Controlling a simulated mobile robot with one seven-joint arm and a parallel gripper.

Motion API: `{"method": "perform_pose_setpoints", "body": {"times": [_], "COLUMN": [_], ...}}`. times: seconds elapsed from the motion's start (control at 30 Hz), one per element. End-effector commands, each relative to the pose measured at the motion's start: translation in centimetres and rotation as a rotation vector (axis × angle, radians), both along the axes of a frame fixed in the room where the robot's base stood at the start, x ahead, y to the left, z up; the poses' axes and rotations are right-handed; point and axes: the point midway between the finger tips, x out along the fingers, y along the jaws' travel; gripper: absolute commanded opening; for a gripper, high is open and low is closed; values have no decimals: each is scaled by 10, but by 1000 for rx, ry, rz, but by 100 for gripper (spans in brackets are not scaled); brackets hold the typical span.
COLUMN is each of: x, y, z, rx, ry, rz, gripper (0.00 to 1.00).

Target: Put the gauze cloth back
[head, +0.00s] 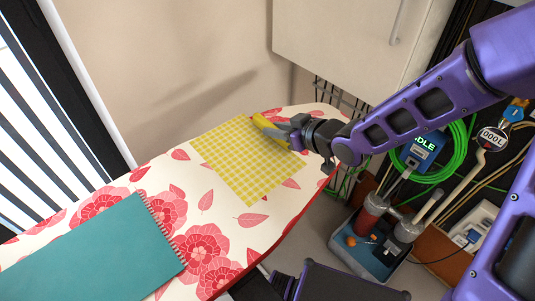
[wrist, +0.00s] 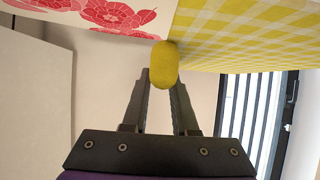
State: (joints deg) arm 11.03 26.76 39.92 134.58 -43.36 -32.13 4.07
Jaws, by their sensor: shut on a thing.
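The gauze cloth (head: 245,163), yellow and white checked, lies spread flat on the far part of the flower-patterned ironing board (head: 205,203). A plain yellow rounded bar (head: 263,123) runs along its far right edge. My gripper (head: 285,132) reaches in from the right and is shut on this bar. In the wrist view, the bar's rounded end (wrist: 164,62) sits between the fingertips of my gripper (wrist: 162,80), with the checked cloth (wrist: 250,35) beside it. Part of the bar is hidden behind the fingers in the head view.
A teal cloth or pad (head: 95,255) with a toothed edge covers the board's near left. A white cabinet (head: 350,40) hangs above the far end. Bare board lies between the cloths.

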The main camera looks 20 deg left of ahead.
Motion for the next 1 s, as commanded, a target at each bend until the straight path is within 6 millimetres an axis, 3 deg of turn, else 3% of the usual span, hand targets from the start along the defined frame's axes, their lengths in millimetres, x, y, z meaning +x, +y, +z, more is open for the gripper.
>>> {"method": "perform_pose_setpoints", "body": {"times": [0.03,0.1,0.33,0.5,0.9,0.93,1.0], "x": [-1,0,0,0,1,1,1], "y": [1,1,0,1,0,0,0], "z": [-15,-25,-43,-68,-75,-74,-73], "rx": [3,1,2,2,1,1,1], "ry": [4,2,2,2,-2,-2,-2], "rz": [2,1,0,0,0,0,0], "gripper": [0,0,0,0,0,28,41]}}
